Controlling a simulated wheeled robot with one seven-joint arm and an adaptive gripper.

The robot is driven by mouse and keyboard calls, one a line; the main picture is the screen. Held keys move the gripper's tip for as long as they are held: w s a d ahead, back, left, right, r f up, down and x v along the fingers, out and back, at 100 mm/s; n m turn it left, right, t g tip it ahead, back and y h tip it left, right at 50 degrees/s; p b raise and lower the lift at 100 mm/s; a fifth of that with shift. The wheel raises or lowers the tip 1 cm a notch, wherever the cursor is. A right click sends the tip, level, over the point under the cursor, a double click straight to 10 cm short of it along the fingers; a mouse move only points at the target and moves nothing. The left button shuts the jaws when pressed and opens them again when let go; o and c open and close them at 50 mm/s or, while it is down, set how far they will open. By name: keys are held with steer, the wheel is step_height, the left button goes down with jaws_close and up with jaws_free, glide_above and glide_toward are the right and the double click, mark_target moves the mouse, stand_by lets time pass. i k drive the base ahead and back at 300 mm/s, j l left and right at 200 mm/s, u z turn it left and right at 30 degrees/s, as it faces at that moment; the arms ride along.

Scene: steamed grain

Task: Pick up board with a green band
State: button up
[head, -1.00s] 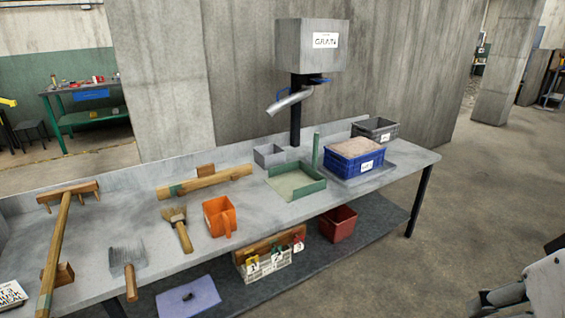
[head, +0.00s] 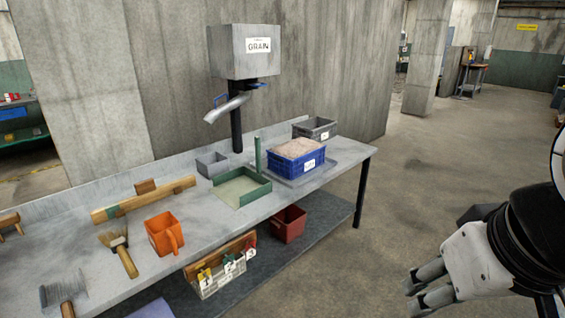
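The wooden board with a green band (head: 160,194) lies on the back half of the grey workbench, left of the green tray. Its green band (head: 115,211) is near its left end. A small wooden block (head: 145,187) stands against its back side. My gripper (head: 411,297) is at the lower right, over the floor beyond the bench and far from the board. Its two grey fingers are apart, with nothing seen between them.
The workbench (head: 210,230) also holds an orange scoop (head: 163,234), a brush (head: 118,250), a green tray (head: 241,201), a blue crate of grain (head: 296,167) and a grey crate (head: 314,134). Floor at right is clear.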

mark_target(147, 192)
steer(key=u, duration=0.25)
steer(key=i+u, duration=0.6)
steer(key=u, duration=0.25)
steer(key=i+l+u, duration=0.1)
steer(key=i+l, duration=0.15)
steer(key=i, duration=0.3)
steer(key=i+l+u, duration=0.15)
steer(key=i+l, duration=0.2)
steer(key=i, duration=0.2)
steer(key=i+l+u, duration=0.1)
steer(key=i+l, duration=0.25)
steer(key=i, duration=0.15)
